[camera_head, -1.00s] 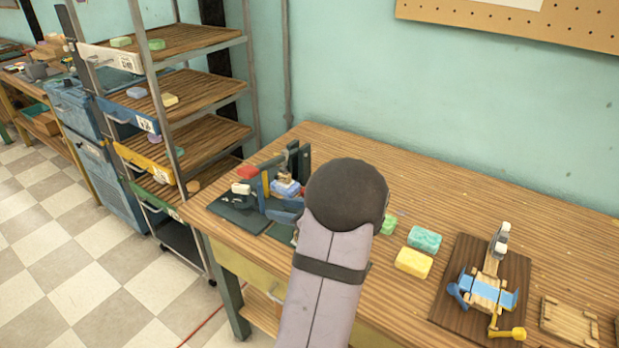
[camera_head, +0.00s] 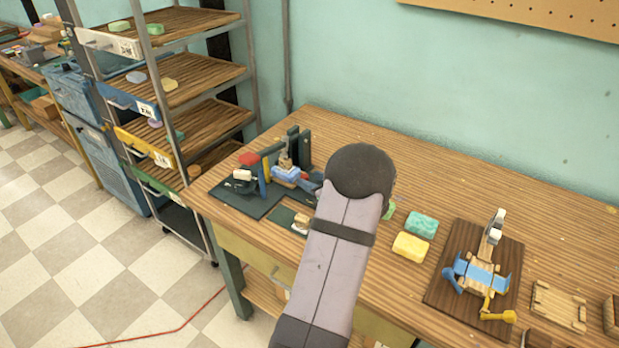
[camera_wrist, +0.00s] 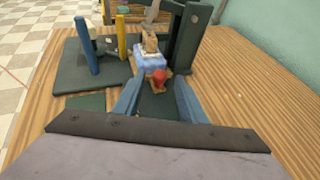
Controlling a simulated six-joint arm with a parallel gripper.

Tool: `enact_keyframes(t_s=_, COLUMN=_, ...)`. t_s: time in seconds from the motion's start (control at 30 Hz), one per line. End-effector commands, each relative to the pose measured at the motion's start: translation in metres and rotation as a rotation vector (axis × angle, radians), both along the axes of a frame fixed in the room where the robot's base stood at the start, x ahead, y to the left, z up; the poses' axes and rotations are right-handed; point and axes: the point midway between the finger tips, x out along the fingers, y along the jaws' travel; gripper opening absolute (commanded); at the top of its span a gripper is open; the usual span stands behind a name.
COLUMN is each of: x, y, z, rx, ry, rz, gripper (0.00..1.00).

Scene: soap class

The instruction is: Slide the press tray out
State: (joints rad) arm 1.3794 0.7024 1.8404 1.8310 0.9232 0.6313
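The press stands on the bench at centre-left in the head view, with a dark green upright frame (camera_head: 304,148) and base. In the wrist view its frame (camera_wrist: 190,38) rises behind a blue tray (camera_wrist: 150,52), which also shows in the head view (camera_head: 286,174). A tan block (camera_wrist: 150,40) sits at the tray. A red knob (camera_wrist: 159,78) is at the tray's near side. My gripper (camera_wrist: 157,88) is open, with its two blue fingers apart on either side of the knob; I cannot tell whether they touch it. My arm hides most of the gripper in the head view.
Blue (camera_wrist: 87,45) and yellow (camera_wrist: 121,38) posts stand left of the tray. A teal sponge-like block (camera_head: 422,225) and a yellow one (camera_head: 410,246) lie right of my arm. A wooden board (camera_head: 505,250) holds a blue fixture. A shelf rack (camera_head: 190,90) stands left.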

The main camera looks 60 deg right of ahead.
Motion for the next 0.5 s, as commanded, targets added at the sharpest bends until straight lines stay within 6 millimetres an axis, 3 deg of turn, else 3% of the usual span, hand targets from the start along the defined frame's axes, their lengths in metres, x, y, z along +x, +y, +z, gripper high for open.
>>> enact_keyframes(t_s=0.2, x=0.0134, y=-0.0054, z=-0.0056, rx=0.000, ry=0.001, rz=0.000, gripper=0.38)
enact_keyframes(t_s=0.5, x=0.0150, y=-0.0061, z=-0.0066, rx=-0.001, ry=0.000, rz=0.000, gripper=0.38)
